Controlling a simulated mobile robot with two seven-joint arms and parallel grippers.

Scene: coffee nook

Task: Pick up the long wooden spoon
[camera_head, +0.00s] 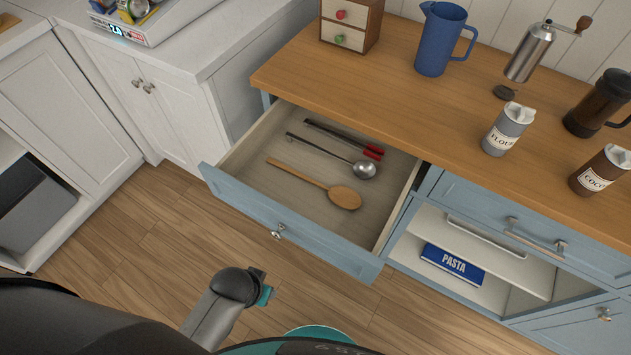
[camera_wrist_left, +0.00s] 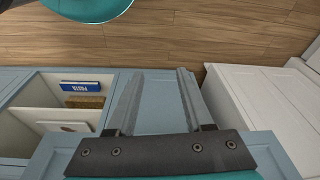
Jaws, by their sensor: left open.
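The long wooden spoon (camera_head: 344,197) lies flat in the open drawer (camera_head: 262,213), nearest the drawer's front. Its bowl points right and its handle runs up and left. My left gripper (camera_wrist_left: 160,73) is open in the left wrist view, with nothing between its two fingers; a blue cabinet surface shows behind them. The spoon is not visible in that wrist view. In the head view, part of my arm is at the bottom, in front of the drawer, and the fingers cannot be made out. My right gripper is not in view.
A metal ladle (camera_head: 363,169) and red-tipped tongs (camera_head: 372,152) lie behind the spoon. The wooden counter (camera_head: 400,95) holds a blue pitcher (camera_head: 441,40), a flour shaker (camera_head: 508,130) and a grinder (camera_head: 530,52). A pasta box (camera_head: 452,264) sits in the compartment below right.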

